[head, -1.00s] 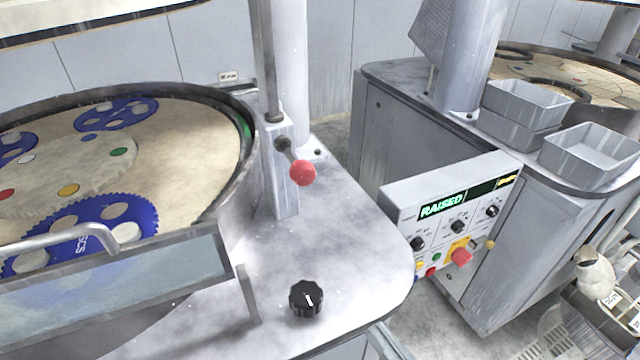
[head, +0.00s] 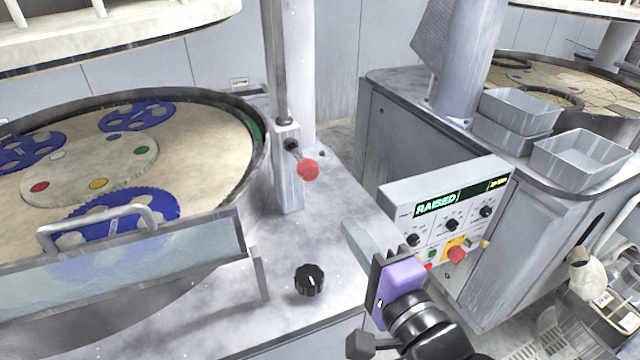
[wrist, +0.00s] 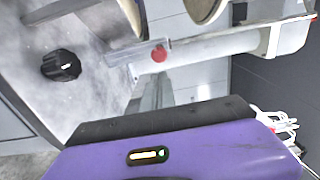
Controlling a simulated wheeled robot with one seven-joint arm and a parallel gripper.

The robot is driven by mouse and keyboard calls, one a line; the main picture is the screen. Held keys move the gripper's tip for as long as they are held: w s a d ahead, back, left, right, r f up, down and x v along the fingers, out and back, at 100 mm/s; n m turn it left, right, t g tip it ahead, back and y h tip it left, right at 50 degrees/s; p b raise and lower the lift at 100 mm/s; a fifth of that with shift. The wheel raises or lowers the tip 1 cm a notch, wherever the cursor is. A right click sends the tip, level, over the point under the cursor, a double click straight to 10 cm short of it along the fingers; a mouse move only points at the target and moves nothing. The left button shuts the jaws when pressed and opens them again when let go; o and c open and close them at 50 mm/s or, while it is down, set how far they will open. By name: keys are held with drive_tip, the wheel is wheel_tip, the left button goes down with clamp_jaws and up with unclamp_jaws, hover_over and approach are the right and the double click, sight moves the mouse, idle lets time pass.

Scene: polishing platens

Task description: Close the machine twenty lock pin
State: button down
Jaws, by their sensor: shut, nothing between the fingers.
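The lock pin has a round red knob (head: 308,170) on a short dark stem, jutting from a grey block (head: 288,190) at the foot of the column. The knob also shows in the wrist view (wrist: 159,54), above my fingertips. My gripper (head: 352,232), with a purple body and grey fingers, is at the lower right of the knob in the head view. It is shut and empty, apart from the knob. The display on the control panel (head: 440,215) reads RAISED.
A black dial (head: 310,279) stands on the grey deck (head: 235,320) left of my gripper. The round platen (head: 215,150) with blue gears and a clear guard (head: 130,270) lies at left. Grey bins (head: 575,160) sit on the neighbouring machine at right.

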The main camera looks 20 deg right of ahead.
drive_tip(key=shift+w+b, duration=1.25)
drive_tip(key=shift+b, duration=0.45)
approach(312, 172)
drive_tip(key=w, duration=0.5)
drive_tip(key=shift+w, duration=0.15)
drive_tip(key=shift+w+f, duration=0.15)
drive_tip(key=shift+w, duration=0.6)
drive_tip(key=shift+w, duration=0.35)
drive_tip(key=w, duration=0.4)
drive_tip(key=shift+w, duration=0.4)
drive_tip(key=shift+r, duration=0.2)
